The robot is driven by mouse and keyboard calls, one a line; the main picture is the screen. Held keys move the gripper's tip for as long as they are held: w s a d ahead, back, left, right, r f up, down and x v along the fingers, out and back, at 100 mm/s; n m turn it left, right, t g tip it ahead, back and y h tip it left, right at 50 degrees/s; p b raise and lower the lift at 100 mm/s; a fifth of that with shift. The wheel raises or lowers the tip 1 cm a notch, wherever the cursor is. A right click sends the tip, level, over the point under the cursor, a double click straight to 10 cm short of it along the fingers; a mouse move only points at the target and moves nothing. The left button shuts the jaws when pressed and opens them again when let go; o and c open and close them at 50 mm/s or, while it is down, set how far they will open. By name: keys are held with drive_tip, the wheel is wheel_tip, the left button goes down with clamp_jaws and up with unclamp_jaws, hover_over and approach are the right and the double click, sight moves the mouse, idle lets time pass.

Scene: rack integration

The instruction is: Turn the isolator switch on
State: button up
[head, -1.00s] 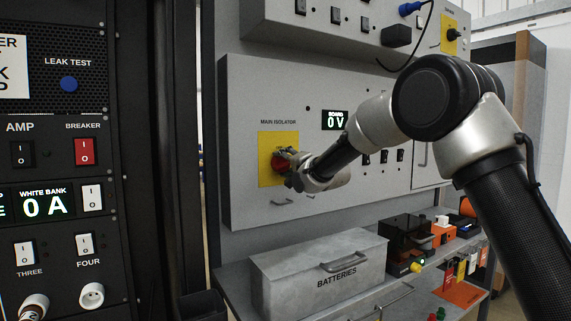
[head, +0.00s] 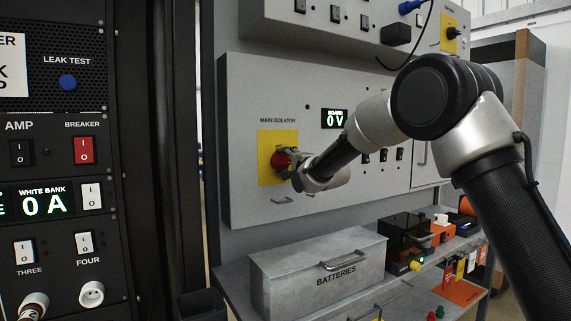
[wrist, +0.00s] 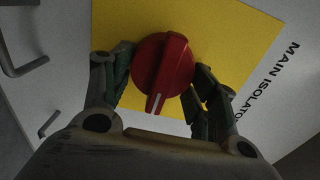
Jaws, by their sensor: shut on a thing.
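The main isolator is a red rotary knob (head: 279,160) on a yellow plate (head: 265,172) on the grey panel. In the wrist view the red knob (wrist: 163,65) has a raised grip with a white mark pointing to the picture's lower edge. My gripper (head: 291,172) is at the knob, with one finger on each side of it, shut on it. The wrist view shows the same fingers of my gripper (wrist: 161,73). The board display (head: 334,118) reads 0 V. In the head view the gripper partly hides the knob.
A metal handle (head: 282,199) sits just below the yellow plate. Small switches and another handle are to the right. The grey batteries box (head: 318,268) stands on the shelf below. A black rack (head: 100,150) with switches stands close on the left.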

drive_tip(key=shift+f, duration=0.1)
drive_tip(key=o, duration=1)
drive_tip(key=shift+c, duration=0.2)
drive_tip(key=shift+s+d, duration=0.1)
drive_tip(key=v, duration=1.1)
drive_tip(key=shift+s+d, duration=0.25)
drive_tip(key=shift+s, duration=0.05)
